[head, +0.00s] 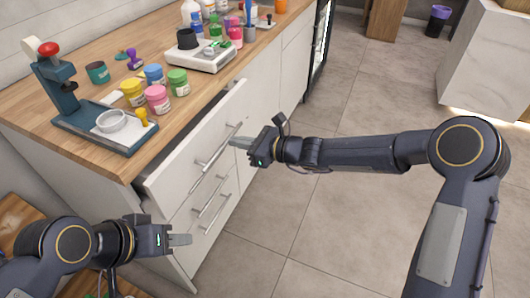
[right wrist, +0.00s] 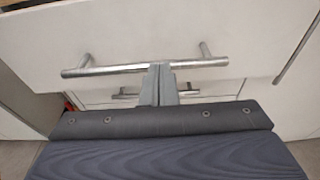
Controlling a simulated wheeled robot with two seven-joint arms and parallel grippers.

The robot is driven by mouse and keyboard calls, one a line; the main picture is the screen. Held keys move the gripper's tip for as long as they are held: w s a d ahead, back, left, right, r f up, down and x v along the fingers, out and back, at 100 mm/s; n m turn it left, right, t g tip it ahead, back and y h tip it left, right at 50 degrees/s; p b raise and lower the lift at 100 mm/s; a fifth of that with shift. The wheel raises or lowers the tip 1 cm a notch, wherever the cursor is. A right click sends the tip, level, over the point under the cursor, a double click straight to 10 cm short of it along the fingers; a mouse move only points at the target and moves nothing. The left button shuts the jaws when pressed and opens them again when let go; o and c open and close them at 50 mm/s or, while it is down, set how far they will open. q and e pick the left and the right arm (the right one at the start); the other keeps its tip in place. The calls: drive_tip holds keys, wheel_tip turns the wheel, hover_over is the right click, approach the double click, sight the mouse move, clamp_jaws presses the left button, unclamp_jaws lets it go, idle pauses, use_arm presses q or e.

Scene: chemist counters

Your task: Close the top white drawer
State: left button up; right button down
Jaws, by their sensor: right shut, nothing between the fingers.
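The top white drawer (head: 175,165) is pulled partly out from under the wooden counter, with a dark gap showing behind its front. Its silver bar handle (head: 218,150) runs across the front and also shows in the right wrist view (right wrist: 105,70). My right gripper (head: 236,143) is shut and empty, its fingertips at the handle. In the right wrist view the fingertips (right wrist: 160,72) overlap the middle of the bar; I cannot tell whether they touch it. My left gripper (head: 188,240) is low in front of the lower drawers; its finger gap is not clear.
Lower drawers (head: 205,205) below look shut. The wooden counter (head: 90,75) above holds a teal press (head: 65,95), several coloured jars (head: 157,98) and a white scale (head: 200,57). The tiled floor (head: 300,215) to the right is clear.

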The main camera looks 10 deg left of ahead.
sight(215, 133)
drive_tip(key=x, duration=0.2)
drive_tip(key=r+x, duration=0.1)
drive_tip(key=x, duration=0.4)
drive_tip(key=shift+w+a+r, duration=0.2)
drive_tip(key=shift+a, duration=0.35)
drive_tip(key=shift+a+r, duration=0.1)
drive_tip(key=shift+r, duration=0.15)
